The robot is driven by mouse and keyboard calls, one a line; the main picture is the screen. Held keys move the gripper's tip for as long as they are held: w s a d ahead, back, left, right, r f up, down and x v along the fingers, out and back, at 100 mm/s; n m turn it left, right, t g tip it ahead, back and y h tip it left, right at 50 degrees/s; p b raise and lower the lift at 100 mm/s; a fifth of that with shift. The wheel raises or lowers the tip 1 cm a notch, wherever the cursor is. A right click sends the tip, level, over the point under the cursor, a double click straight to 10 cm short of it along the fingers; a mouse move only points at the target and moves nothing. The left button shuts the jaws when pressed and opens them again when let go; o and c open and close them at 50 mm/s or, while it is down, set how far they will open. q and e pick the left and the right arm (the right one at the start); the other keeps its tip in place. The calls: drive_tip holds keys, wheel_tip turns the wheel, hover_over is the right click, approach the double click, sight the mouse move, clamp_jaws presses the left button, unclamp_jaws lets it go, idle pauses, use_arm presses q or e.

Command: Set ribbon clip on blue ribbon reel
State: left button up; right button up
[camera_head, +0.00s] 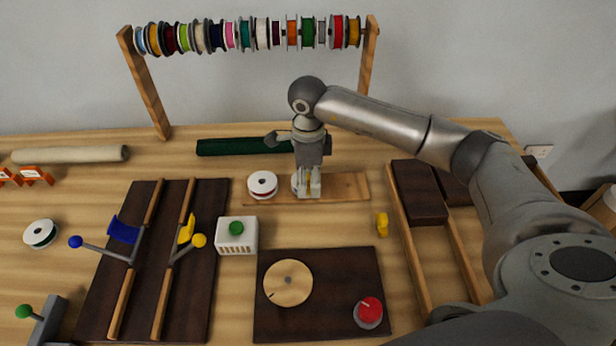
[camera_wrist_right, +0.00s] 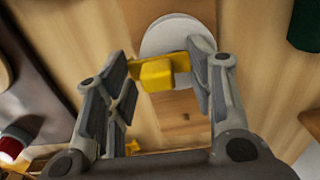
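My right gripper (camera_head: 308,192) points down over a wooden board (camera_head: 347,187). In the right wrist view, the gripper (camera_wrist_right: 160,72) has a yellow ribbon clip (camera_wrist_right: 157,73) spanning between its fingertips, which appear to touch both ends. I cannot tell whether clip and reel touch. My left gripper is not in view.
A second yellow clip (camera_head: 382,224) lies right of the board. A dark green roll (camera_head: 240,147) lies behind.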

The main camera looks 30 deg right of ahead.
drive_tip(key=o, duration=0.5)
drive_tip(key=shift+f, duration=0.1)
wheel_tip(320, 180, up, 12)
idle(0.4)
idle(0.4)
